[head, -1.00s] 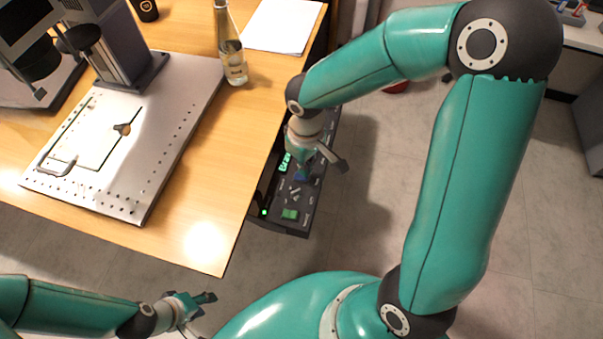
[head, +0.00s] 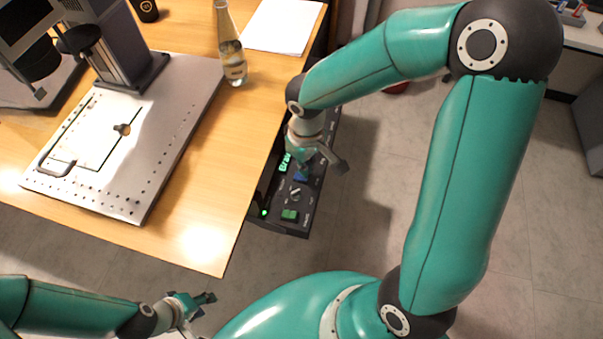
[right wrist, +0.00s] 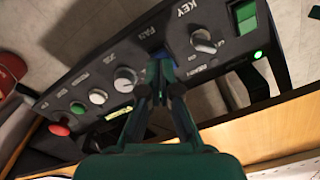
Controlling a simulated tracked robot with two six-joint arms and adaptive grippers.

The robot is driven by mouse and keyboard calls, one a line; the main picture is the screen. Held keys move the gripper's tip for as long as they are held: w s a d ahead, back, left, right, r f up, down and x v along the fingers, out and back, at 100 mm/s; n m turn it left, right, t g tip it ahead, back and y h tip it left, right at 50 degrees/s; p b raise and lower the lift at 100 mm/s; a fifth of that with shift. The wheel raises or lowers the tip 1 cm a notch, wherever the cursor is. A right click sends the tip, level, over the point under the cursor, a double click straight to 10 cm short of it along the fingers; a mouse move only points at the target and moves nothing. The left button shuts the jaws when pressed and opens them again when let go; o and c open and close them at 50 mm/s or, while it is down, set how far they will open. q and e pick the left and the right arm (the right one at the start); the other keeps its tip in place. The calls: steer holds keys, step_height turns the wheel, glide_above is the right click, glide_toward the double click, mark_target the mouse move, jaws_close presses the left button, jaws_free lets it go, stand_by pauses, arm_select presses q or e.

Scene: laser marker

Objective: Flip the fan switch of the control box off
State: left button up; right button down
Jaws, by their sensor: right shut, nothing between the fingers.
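The dark control box (head: 310,213) stands beside the table's right edge in the head view, its panel facing up. A blue switch (head: 301,177) shows on it just below my right gripper (head: 302,167). In the right wrist view the box (right wrist: 75,88) carries a FAN label, and my right gripper (right wrist: 160,68) is right in front of the spot below that label.
Near the switch are a key switch (right wrist: 206,42), a green rocker (right wrist: 245,17), a white knob (right wrist: 125,79) and a red button (right wrist: 59,129). The wooden table (head: 215,215) borders the box. A bottle (head: 231,45) stands near its edge.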

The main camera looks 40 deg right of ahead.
steer(key=shift+f+b, duration=1.1)
steer(key=shift+f, duration=0.1)
stand_by(0.4)
steer(key=shift+r+p, duration=2.75)
steer(key=shift+r, duration=0.8)
